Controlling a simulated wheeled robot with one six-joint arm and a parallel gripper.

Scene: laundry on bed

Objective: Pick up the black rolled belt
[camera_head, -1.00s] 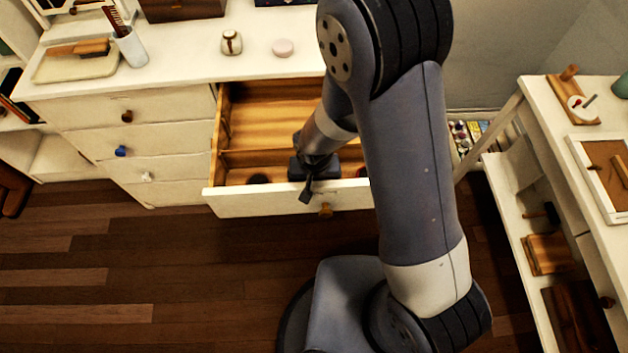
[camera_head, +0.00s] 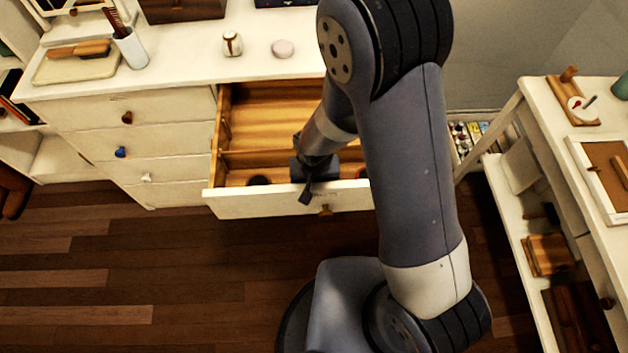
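A small dark round thing, likely the black rolled belt (camera_head: 258,180), lies in the front compartment of the open drawer (camera_head: 236,205), left of my gripper. My gripper (camera_head: 306,190) is at the drawer's front edge, right of the belt and apart from it in the picture. One dark finger shows over the front panel. The rest of the gripper is hard to make out, and I cannot tell whether it is open or shut. A bit of a red thing (camera_head: 362,172) shows in the drawer beside my arm, which hides the drawer's right part.
The drawer has a wooden divider (camera_head: 240,157) and a bare rear compartment. On the white dresser top (camera_head: 190,60) stand a cup with a comb (camera_head: 130,47), a small jar (camera_head: 232,43) and a pink round item (camera_head: 284,48). A white desk (camera_head: 545,110) stands right. The floor at left is clear.

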